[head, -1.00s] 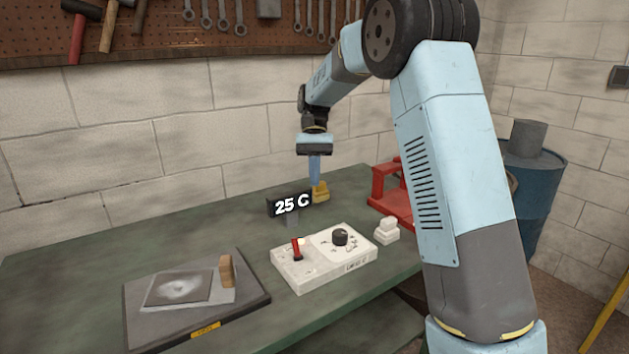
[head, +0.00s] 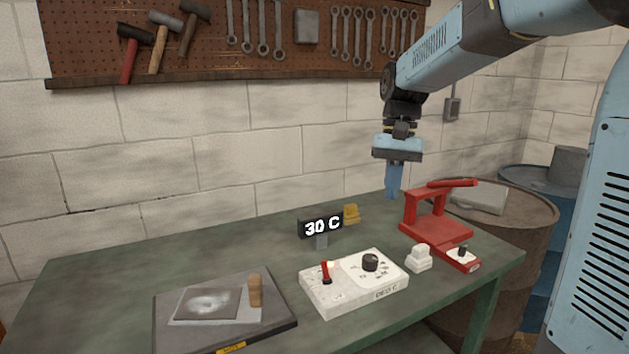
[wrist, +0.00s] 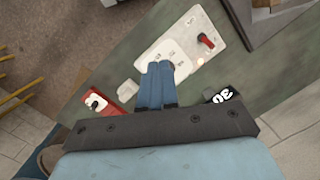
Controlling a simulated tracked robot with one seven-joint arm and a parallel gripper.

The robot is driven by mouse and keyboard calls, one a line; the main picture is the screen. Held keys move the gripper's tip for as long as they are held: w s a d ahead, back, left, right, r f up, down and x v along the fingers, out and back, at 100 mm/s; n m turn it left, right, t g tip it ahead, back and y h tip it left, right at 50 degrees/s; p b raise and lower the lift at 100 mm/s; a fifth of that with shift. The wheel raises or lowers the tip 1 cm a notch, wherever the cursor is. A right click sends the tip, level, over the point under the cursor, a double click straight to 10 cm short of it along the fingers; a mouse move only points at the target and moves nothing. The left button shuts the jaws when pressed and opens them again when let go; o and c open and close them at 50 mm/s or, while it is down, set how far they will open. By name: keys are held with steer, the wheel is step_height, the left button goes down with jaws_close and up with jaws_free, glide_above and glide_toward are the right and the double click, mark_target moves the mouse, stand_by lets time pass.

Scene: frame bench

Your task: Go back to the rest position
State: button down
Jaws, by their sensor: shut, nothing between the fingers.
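My gripper (head: 393,195) is shut and empty. It points down and hangs above the back right part of the green bench (head: 110,272), left of the red stand's upright. In the wrist view its blue fingers (wrist: 158,95) lie together, with the white control box (wrist: 165,50) below and beyond them. Nothing is held.
The white control box (head: 340,300) has a red lever and black knob. A display (head: 321,226) reads 30 C. A grey plate (head: 270,325), yellow block (head: 351,213), white block (head: 418,258) and red stand (head: 437,229) are on the bench. Barrels (head: 505,260) stand at right.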

steer(key=s+d+t, duration=0.3)
steer(key=s, duration=0.6)
steer(key=s+d+f+t+h, duration=0.1)
steer(key=s+d+t, duration=0.3)
steer(key=s, duration=0.6)
steer(key=shift+s+d+f+n+t, duration=0.15)
steer(key=shift+d+f+n+t, duration=0.15)
steer(key=shift+n, duration=0.1)
